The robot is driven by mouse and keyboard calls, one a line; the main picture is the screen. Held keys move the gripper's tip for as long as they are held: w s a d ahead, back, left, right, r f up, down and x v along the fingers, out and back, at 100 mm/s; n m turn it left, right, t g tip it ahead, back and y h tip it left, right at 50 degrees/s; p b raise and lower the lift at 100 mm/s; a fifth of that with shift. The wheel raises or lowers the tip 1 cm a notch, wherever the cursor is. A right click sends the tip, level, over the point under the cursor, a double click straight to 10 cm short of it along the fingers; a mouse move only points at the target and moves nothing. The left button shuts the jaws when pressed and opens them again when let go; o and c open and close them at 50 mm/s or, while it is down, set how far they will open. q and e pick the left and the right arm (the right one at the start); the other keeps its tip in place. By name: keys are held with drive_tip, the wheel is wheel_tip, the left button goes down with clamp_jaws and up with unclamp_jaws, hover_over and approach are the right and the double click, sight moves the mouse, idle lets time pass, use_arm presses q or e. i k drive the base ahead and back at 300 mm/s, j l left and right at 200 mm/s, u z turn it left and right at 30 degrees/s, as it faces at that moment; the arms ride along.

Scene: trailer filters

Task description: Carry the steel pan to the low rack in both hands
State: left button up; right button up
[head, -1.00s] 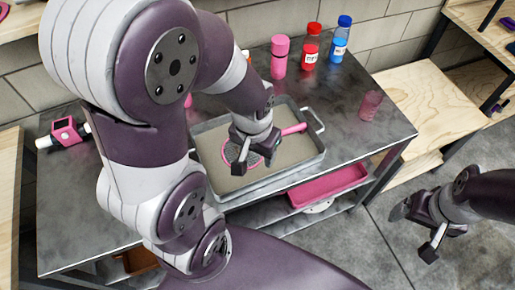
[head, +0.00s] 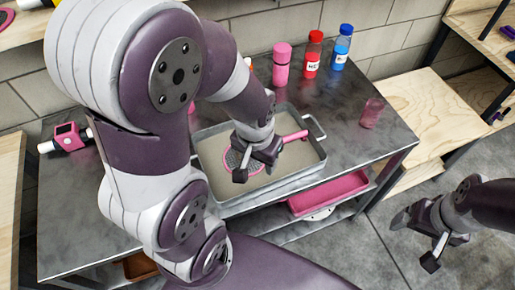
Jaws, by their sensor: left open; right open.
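The steel pan (head: 287,181) sits on the metal table, a shallow rectangular tray with a handle at its right end. Its left end is hidden behind my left arm. A pink-handled round strainer (head: 293,137) lies in it over a tan bottom. My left gripper (head: 256,172) is open above the pan, over the strainer's round head; I cannot tell if it touches. My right gripper (head: 416,243) is open and empty over the floor, right of the table. I cannot tell which shelf is the low rack.
A pink bottle (head: 281,66), red bottle (head: 312,56) and blue bottle (head: 342,48) stand at the table's back. A pink cup (head: 371,113) is at its right. A pink tray (head: 328,194) is on the shelf below. Wooden shelves (head: 425,112) stand right. A pink-and-white device (head: 67,138) lies left.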

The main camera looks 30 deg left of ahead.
sight(423, 127)
drive_tip(key=u, duration=0.35)
drive_tip(key=i+l+u, duration=0.1)
drive_tip(key=u, duration=0.35)
drive_tip(key=i+l+u, duration=0.15)
drive_tip(key=u, duration=0.25)
drive_tip(key=i+l+u, duration=0.15)
drive_tip(key=u, duration=0.3)
